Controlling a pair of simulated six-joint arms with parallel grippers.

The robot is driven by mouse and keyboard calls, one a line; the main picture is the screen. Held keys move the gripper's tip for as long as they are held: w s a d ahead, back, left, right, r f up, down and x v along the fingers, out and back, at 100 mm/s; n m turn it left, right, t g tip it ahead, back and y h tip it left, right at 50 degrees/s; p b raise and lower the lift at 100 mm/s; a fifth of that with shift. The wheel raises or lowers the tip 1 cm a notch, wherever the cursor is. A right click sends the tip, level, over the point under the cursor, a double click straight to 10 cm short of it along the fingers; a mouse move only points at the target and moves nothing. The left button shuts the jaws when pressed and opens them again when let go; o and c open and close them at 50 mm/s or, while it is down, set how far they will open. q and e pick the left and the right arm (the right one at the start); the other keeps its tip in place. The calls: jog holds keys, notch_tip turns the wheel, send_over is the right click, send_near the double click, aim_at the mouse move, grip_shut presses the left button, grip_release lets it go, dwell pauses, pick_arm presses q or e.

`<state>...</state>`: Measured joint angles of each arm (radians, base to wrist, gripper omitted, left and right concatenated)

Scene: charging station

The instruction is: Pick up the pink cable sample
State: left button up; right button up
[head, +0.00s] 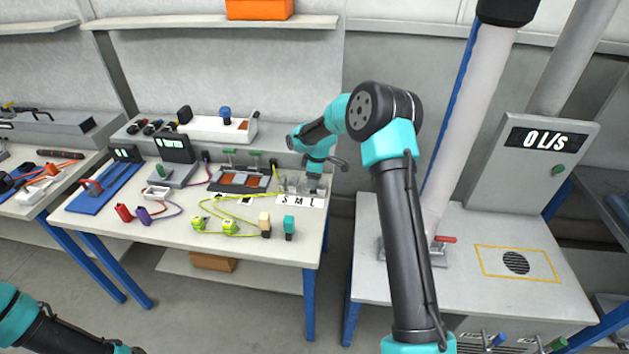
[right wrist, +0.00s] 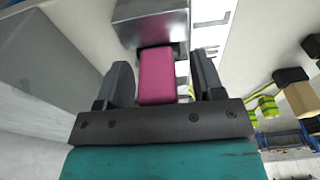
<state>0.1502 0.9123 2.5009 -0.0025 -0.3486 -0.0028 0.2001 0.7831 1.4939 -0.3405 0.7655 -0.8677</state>
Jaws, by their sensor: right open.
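The pink cable sample (right wrist: 163,78) shows in the right wrist view as a pink block sticking out of a grey metal holder (right wrist: 150,22). My right gripper (head: 314,183) is at the right end of the workbench, by the labelled S, M, L sample holders. In the right wrist view its two dark fingers stand on either side of the pink block, and the jaws are open. I cannot tell whether a finger touches it. In the head view I cannot make out the pink sample near the gripper. My left arm shows at the bottom left, but its gripper does not.
The workbench (head: 270,247) also holds yellow-green cables (head: 229,227), a beige plug (head: 264,222), a teal plug (head: 289,227), and red (head: 124,213) and purple (head: 144,216) connectors. A console reading 0 L/s (head: 535,140) stands right.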

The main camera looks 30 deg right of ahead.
jog(key=shift+c, duration=0.3)
jog(key=c, duration=1)
jog(key=shift+r, duration=0.1)
jog(key=shift+r, duration=1.5)
jog(key=shift+s+a+r, duration=0.1)
jog(key=shift+s+r, duration=0.05)
jog(key=shift+r, duration=0.1)
jog(key=s+a, duration=0.2)
jog(key=s, duration=0.2)
jog(key=s+a+r, duration=0.1)
jog(key=s+a, duration=0.2)
jog(key=s, duration=0.2)
jog(key=s+a, duration=0.3)
jog(key=s, duration=0.1)
jog(key=shift+s+r, duration=0.15)
